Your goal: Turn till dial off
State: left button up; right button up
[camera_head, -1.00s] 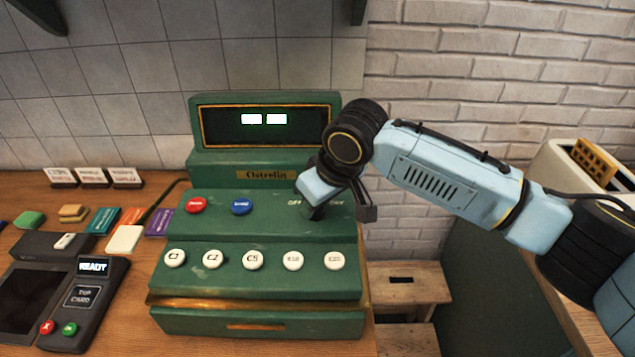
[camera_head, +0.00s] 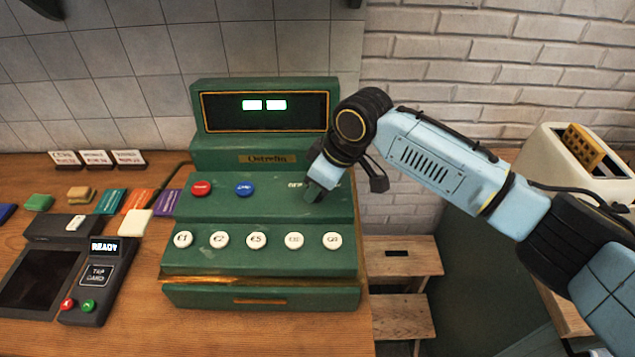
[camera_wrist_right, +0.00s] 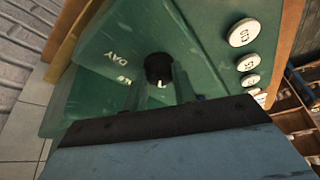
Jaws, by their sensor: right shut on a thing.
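The till (camera_head: 258,258) is a green cash register on the wooden counter, with a lit display (camera_head: 264,105). Its dial (camera_wrist_right: 158,66) is a black knob with a white mark, on the upper sloped panel beside a "DAY" label. The mark points toward my gripper in the right wrist view. My right gripper (camera_head: 314,196) is down at the right of that panel and hides the dial in the head view. Its fingers (camera_wrist_right: 158,78) are shut on the dial, one on each side. My left gripper is not in view.
Red (camera_head: 201,188) and blue (camera_head: 245,188) buttons lie left of my right gripper, with a row of white buttons (camera_head: 257,240) below. A card terminal (camera_head: 97,279) is on the left. A wooden stool (camera_head: 403,257) stands at right, beyond the counter's edge.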

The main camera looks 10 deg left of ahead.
jog(key=shift+r, duration=0.1)
jog(key=o, duration=1)
jog(key=v, duration=1.3)
jog(key=shift+b, duration=0.3)
